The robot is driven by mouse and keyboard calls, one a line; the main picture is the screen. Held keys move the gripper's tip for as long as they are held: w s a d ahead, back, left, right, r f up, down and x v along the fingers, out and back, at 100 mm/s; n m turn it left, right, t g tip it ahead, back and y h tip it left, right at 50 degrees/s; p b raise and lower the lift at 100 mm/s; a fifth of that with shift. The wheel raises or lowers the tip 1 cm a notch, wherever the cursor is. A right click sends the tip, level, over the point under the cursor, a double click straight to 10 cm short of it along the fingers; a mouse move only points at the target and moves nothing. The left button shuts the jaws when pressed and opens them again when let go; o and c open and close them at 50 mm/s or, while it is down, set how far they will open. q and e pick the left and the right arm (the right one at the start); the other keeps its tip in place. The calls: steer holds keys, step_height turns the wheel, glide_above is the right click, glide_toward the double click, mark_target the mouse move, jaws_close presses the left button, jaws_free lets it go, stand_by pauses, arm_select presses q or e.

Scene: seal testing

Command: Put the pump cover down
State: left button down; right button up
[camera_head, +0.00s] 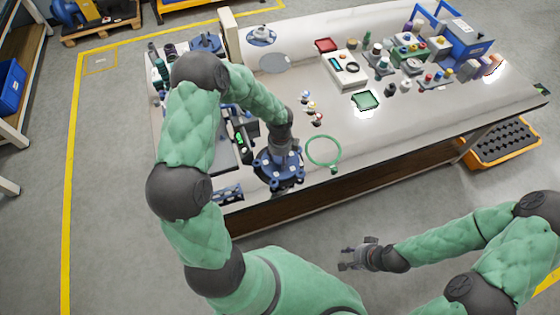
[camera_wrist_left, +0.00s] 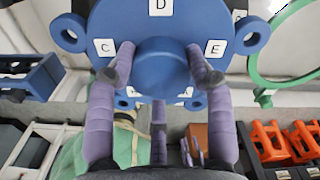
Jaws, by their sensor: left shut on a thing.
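The pump cover (camera_head: 268,168) is a blue disc with lugs around its rim and white lettered labels. It is near the table's front edge, under my left gripper (camera_head: 282,150). In the left wrist view the pump cover (camera_wrist_left: 160,18) shows labels C, D and E. My left gripper's purple fingers (camera_wrist_left: 160,68) are shut on its round central knob. I cannot tell whether the cover touches the tabletop or hangs just above it. My right gripper (camera_head: 346,260) is open and empty, in front of the table and clear of it.
A green ring (camera_head: 323,137) lies right of the cover, and a blue rack (camera_head: 228,193) stands at its left near the front edge. Small coloured knobs (camera_head: 311,107) stand behind. A green-screened pad (camera_head: 366,100) and a white instrument (camera_head: 345,69) are further right. Bare tabletop lies between.

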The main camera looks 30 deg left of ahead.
arm_select(q)
steer(key=shift+a+f, duration=0.1)
steer(key=shift+f, duration=0.65)
steer(key=shift+f, duration=0.15)
steer(key=shift+c, duration=2.4)
jaws_free()
